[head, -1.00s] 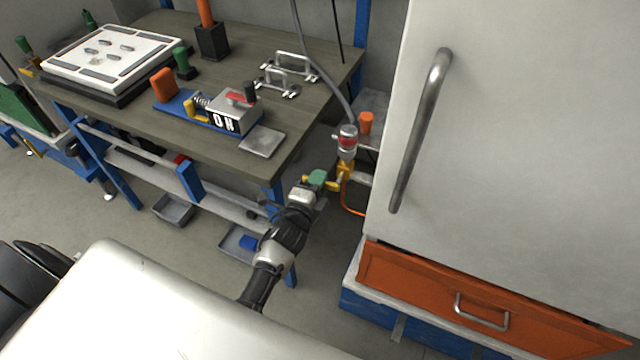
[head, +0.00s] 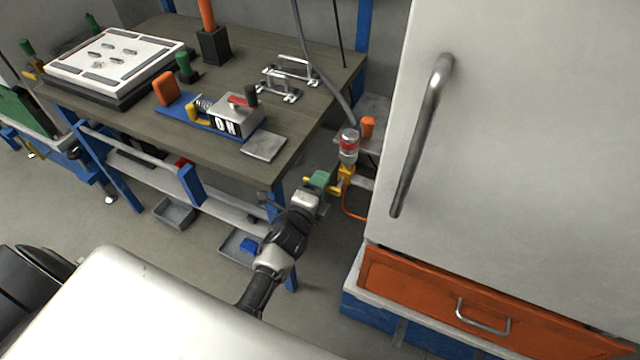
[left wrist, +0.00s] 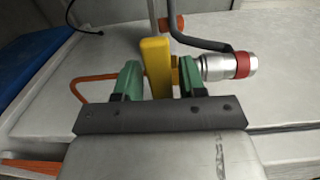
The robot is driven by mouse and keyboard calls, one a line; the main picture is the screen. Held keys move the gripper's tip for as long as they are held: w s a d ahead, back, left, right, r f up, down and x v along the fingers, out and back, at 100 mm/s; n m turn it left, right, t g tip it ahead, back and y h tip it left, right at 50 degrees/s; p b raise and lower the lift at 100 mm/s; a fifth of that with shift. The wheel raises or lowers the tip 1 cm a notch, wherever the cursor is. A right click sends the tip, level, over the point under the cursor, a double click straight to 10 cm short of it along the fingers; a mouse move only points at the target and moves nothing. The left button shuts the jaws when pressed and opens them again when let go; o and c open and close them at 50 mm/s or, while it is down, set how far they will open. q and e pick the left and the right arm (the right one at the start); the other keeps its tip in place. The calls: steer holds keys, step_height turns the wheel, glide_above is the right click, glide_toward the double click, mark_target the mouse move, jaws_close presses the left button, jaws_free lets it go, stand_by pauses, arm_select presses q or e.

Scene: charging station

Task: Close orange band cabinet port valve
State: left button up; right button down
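The cabinet port (head: 348,146) is a silver fitting with a red-orange band, beside the white cabinet. It also shows in the left wrist view (left wrist: 230,66), with its band at the right end. Its yellow valve handle (left wrist: 157,68) stands upright in that view; yellow valve parts (head: 345,175) show below the port in the head view. My left gripper (head: 320,180) is at the valve. In the left wrist view its green fingers (left wrist: 158,80) are apart, one on each side of the handle. A gap shows at the left finger; contact at the right finger is unclear. My right gripper is not in view.
The white cabinet (head: 520,150) with a long bar handle (head: 425,130) stands close right, above an orange drawer (head: 470,310). A workbench (head: 130,110) is on the left. A grey hose (head: 322,75) drops to the port. An orange knob (head: 367,127) sits behind it.

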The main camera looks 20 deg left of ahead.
arm_select(q)
steer(key=shift+o, duration=0.6)
steer(key=s, duration=1.1)
steer(key=shift+a+b, duration=0.2)
steer(key=shift+b, duration=0.2)
steer(key=shift+w, duration=0.1)
steer(key=s+d+f+n+g+p, duration=0.1)
steer(key=s+f+n+g, duration=0.35)
steer(key=f, duration=0.85)
steer(key=s+d+f+n+g, duration=0.1)
steer(key=s+f+n+g, duration=0.4)
steer(key=f, duration=0.7)
steer(key=s+a+f+n+g, duration=0.1)
steer(key=s+f, duration=0.3)
steer(key=s, duration=0.4)
steer(key=s+a+f+n+g, duration=0.1)
steer(key=s+f+n+g, duration=0.2)
steer(key=s, duration=0.6)
steer(key=s+a+f+n+g, duration=0.1)
steer(key=s+f+n+g, duration=0.1)
steer(key=s+f, duration=0.5)
steer(key=shift+s+a+n+g+y+p, duration=0.35)
steer(key=shift+s+a+g+p, duration=0.1)
steer(key=shift+s+g, duration=0.3)
